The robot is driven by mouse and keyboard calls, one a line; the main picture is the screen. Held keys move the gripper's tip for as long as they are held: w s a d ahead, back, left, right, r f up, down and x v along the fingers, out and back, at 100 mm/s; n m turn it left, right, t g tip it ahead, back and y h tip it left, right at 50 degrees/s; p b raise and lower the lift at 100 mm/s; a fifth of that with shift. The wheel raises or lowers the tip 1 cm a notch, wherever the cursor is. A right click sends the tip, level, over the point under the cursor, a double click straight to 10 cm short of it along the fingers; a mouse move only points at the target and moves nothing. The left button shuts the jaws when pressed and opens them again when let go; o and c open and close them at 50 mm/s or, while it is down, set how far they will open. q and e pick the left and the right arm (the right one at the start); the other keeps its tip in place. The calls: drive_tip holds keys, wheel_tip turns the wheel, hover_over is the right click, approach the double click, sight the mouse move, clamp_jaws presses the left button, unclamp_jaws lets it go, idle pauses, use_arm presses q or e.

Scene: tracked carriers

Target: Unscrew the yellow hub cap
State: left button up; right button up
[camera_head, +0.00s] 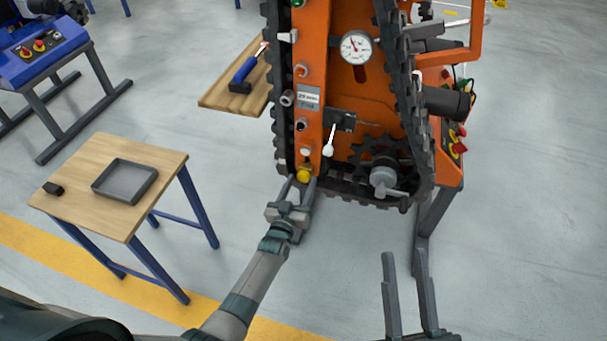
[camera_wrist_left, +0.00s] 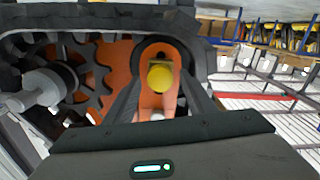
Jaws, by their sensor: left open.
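The yellow hub cap (camera_head: 304,175) sits at the lower end of the orange tracked carrier (camera_head: 312,75). It also shows in the left wrist view (camera_wrist_left: 160,77), in front of an orange bracket. My left gripper (camera_head: 299,182) is open, with its fingers on either side of the cap. In the left wrist view the dark fingers flank the cap with gaps visible; contact cannot be told. My right gripper (camera_head: 404,254) is open and empty, low and to the right of the carrier, away from the cap.
A toothed sprocket (camera_head: 375,157) and a grey hub handle (camera_head: 383,180) are right of the cap, inside the black track. A small wooden table (camera_head: 80,195) holds a grey tray (camera_head: 124,198). A blue-handled tool (camera_head: 245,70) lies on a wooden shelf. Floor between is clear.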

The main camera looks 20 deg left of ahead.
use_arm(q)
drive_tip(key=shift+m, duration=1.2)
drive_tip(key=c, duration=0.8)
drive_tip(key=shift+c, duration=0.2)
drive_tip(key=n, duration=0.5)
drive_tip(key=n+b, duration=0.1)
drive_tip(key=n, duration=0.1)
drive_tip(key=shift+n, duration=1.4)
